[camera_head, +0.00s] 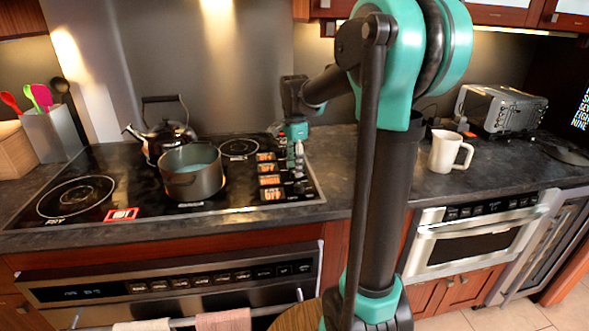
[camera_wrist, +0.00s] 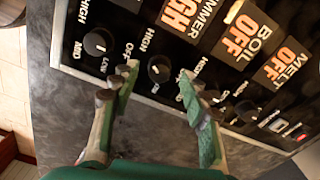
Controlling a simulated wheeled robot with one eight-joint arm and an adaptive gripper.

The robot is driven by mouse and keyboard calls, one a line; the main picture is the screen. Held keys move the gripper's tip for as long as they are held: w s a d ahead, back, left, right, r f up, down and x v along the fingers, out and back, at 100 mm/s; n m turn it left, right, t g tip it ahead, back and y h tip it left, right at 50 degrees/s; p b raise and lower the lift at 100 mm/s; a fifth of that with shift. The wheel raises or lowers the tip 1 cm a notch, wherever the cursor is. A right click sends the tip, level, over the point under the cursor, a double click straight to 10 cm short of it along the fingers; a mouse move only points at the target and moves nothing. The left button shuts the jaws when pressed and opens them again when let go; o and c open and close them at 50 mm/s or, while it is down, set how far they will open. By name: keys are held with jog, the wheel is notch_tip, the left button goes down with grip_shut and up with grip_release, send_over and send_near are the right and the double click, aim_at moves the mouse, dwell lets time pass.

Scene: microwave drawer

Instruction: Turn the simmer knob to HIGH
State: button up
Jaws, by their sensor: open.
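The stove's control panel has a row of round black knobs beside lit displays. In the wrist view, the simmer display (camera_wrist: 183,14) reads HIGH in orange. The knob lined up with it, apparently the simmer knob (camera_wrist: 160,68), sits between my fingertips. My gripper (camera_wrist: 158,82) is open, with one finger on each side of this knob; I cannot tell whether they touch it. In the head view, my gripper (camera_head: 297,150) is over the panel's right side and hides some of the knobs.
The boil display (camera_wrist: 240,38) and melt display (camera_wrist: 286,66) read OFF. Another knob (camera_wrist: 97,42) is close left of my fingers. A pot (camera_head: 191,178) and kettle (camera_head: 160,132) stand on the cooktop. A white mug (camera_head: 445,152) and toaster (camera_head: 502,110) are at right.

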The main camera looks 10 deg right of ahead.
notch_tip(320, 180, up, 10)
jog(key=shift+r, duration=0.25)
jog(key=shift+s, duration=0.1)
